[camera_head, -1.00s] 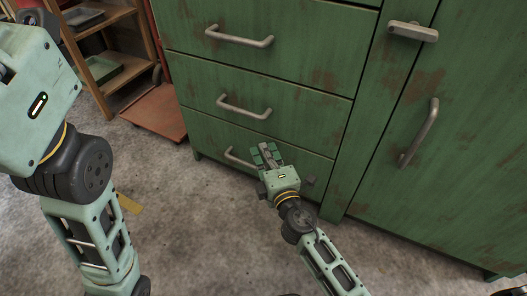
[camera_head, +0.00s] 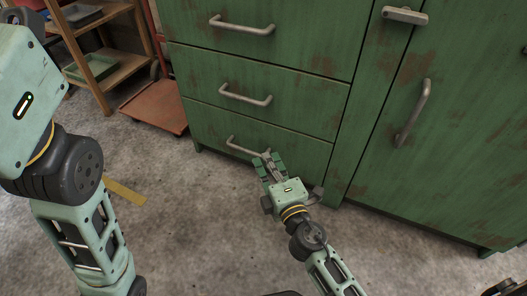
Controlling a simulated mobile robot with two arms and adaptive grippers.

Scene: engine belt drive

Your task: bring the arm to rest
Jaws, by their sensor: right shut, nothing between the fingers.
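My right gripper (camera_head: 268,164) is in the lower middle of the head view, its arm coming up from the bottom. Its fingers are shut with nothing between them. The fingertips overlap the right end of the lowest drawer's handle (camera_head: 238,147) in the picture; I cannot tell whether they touch it. My left arm (camera_head: 75,205) fills the left edge of the view, and its gripper is not in view.
A green, rust-marked cabinet (camera_head: 275,63) with drawers and a door (camera_head: 465,130) fills the back and right. An open shelf (camera_head: 100,68) and a reddish flat cart (camera_head: 155,106) stand at the upper left. The concrete floor (camera_head: 190,235) is bare, with a yellow strip (camera_head: 124,192).

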